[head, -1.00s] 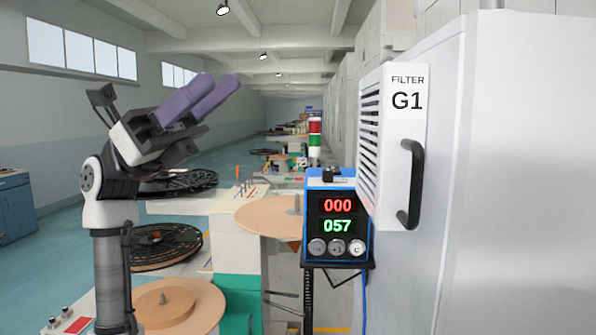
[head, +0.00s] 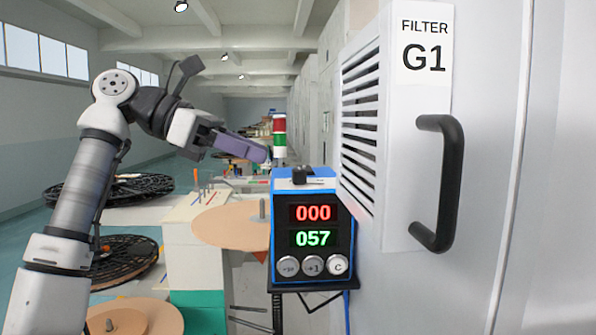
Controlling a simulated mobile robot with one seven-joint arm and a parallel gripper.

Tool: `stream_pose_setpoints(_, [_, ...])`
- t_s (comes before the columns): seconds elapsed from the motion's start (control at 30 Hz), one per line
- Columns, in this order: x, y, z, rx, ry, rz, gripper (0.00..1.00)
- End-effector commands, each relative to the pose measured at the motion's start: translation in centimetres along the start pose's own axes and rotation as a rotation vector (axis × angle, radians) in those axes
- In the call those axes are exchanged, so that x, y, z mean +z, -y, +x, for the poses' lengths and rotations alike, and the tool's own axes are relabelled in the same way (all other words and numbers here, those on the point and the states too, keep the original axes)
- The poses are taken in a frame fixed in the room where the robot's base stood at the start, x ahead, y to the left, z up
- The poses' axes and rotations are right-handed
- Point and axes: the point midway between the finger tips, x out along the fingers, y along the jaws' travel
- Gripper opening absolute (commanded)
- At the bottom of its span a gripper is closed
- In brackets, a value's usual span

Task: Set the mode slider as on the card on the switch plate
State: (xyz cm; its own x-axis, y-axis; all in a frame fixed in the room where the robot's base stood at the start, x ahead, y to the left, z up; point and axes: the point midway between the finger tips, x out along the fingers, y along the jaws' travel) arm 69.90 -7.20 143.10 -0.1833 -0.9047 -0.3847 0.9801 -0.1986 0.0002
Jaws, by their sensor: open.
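I cannot make out a mode slider or a card on a switch plate for certain. A blue counter box (head: 312,226) stands right of the middle, showing red 000 and green 057 above three round buttons. On its top is a small black block (head: 300,175) on a pale surface; what it is I cannot tell. My gripper (head: 262,154), with purple fingers, is open and empty. It is in the air, left of the box's top in the picture, pointing right and slightly down. The fingers overlap from this side, so the gap between them is hidden.
A grey cabinet with a FILTER G1 label (head: 425,45), louvres and a black handle (head: 440,183) fills the right side. Tan discs (head: 225,230) and black reels (head: 107,192) lie on benches to the left. A red, white and green light tower (head: 279,140) stands behind.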

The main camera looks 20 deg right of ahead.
Motion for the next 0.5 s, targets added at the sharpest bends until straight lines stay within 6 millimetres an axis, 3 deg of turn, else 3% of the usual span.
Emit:
stream_pose_setpoints(0.2, [0.1,0.1,4.7,-0.004,0.0,0.001,0.42])
stream_pose_setpoints(0.5, [0.1,0.0,7.9,-0.001,0.003,0.0,0.42])
